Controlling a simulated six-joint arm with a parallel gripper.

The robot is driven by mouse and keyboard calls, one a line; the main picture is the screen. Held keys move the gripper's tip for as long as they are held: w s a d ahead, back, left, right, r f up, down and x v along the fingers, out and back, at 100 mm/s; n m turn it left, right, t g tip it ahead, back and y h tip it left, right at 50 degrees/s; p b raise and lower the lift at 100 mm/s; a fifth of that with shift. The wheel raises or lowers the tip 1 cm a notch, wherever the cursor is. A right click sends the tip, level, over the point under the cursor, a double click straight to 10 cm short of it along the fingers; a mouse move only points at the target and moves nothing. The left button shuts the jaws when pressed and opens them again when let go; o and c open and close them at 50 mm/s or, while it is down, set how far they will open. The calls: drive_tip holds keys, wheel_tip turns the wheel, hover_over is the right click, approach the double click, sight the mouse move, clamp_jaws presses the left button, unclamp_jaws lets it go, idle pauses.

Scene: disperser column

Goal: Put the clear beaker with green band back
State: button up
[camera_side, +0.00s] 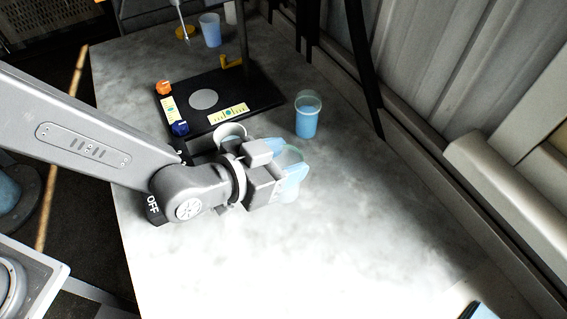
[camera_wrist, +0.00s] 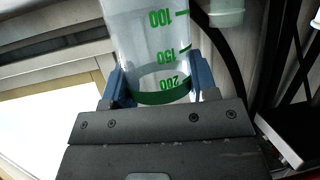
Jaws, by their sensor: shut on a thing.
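The clear beaker with green band (camera_wrist: 150,45) fills the upper middle of the wrist view, with green volume marks and a green band near my jaws. My gripper (camera_wrist: 158,82) is shut on it, one blue finger on each side. In the side view my gripper (camera_side: 284,180) is over the marble bench, and the beaker's greenish rim (camera_side: 289,156) shows between the fingers. The rest of the beaker is mostly hidden by the fingers there. I cannot tell whether its base touches the bench.
A beaker with blue liquid (camera_side: 307,120) stands just behind and right of my gripper. A black stand base (camera_side: 225,92) with a grey disc, orange and blue knobs lies behind. Another clear vessel (camera_side: 231,132) shows behind my wrist. A blue cup (camera_side: 210,30) stands farther back.

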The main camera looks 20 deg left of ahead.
drive_tip(key=shift+f, duration=0.95)
drive_tip(key=shift+f, duration=0.1)
drive_tip(key=o, duration=1.3)
drive_tip(key=shift+f, duration=0.1)
drive_tip(key=shift+r, duration=0.25)
drive_tip(key=v, duration=1.2)
drive_tip(key=shift+a, duration=0.1)
drive_tip(key=shift+w, duration=0.15)
